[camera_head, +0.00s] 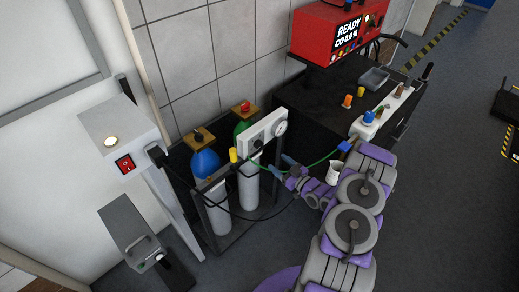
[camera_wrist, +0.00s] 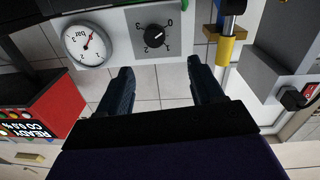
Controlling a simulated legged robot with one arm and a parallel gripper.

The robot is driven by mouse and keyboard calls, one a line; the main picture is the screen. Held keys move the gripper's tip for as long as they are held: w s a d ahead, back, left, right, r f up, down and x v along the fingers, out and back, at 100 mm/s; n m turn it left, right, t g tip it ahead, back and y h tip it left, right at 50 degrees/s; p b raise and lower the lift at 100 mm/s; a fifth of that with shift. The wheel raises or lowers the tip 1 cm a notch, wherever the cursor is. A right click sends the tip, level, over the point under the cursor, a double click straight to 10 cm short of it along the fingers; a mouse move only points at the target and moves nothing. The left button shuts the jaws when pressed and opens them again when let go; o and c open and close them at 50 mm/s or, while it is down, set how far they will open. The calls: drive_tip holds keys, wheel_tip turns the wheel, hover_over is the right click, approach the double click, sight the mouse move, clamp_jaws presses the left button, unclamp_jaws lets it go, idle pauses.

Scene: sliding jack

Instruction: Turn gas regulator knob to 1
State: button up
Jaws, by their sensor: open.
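The black regulator knob (camera_wrist: 154,37) sits on a light grey panel, with numbers around it, at top centre of the wrist view. Its exact setting is too small to read surely. A round pressure gauge (camera_wrist: 86,45) marked "Bar" is left of it. In the head view the panel (camera_head: 264,134) stands above the gas cylinders, with the gauge (camera_head: 281,128) at its right end. My gripper (camera_wrist: 159,65) is open and empty, its two fingers apart below the knob and not around it.
A blue cylinder (camera_head: 206,163) and a green one (camera_head: 242,126) stand in a rack. A yellow fitting (camera_head: 233,155) and a green hose (camera_head: 322,160) are near the panel. A red display box (camera_head: 338,32) is on the black bench. A grey box with a red switch (camera_head: 125,164) is left.

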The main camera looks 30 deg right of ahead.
approach(260, 146)
drive_tip(key=w, duration=0.1)
drive_tip(key=b+x, duration=0.1)
drive_tip(key=x, duration=0.2)
drive_tip(key=a+b+x, duration=0.1)
drive_tip(key=x, duration=0.3)
drive_tip(key=shift+s, duration=0.1)
drive_tip(key=shift+w, duration=0.35)
drive_tip(key=shift+w+d+f, duration=0.15)
drive_tip(key=shift+w+d, duration=0.15)
drive_tip(key=shift+d, duration=0.4)
drive_tip(key=shift+a, duration=0.65)
drive_tip(key=c, duration=0.5)
drive_tip(key=shift+d, duration=0.35)
drive_tip(key=c, duration=0.5)
drive_tip(key=shift+a, duration=0.1)
drive_tip(key=shift+c, duration=0.2)
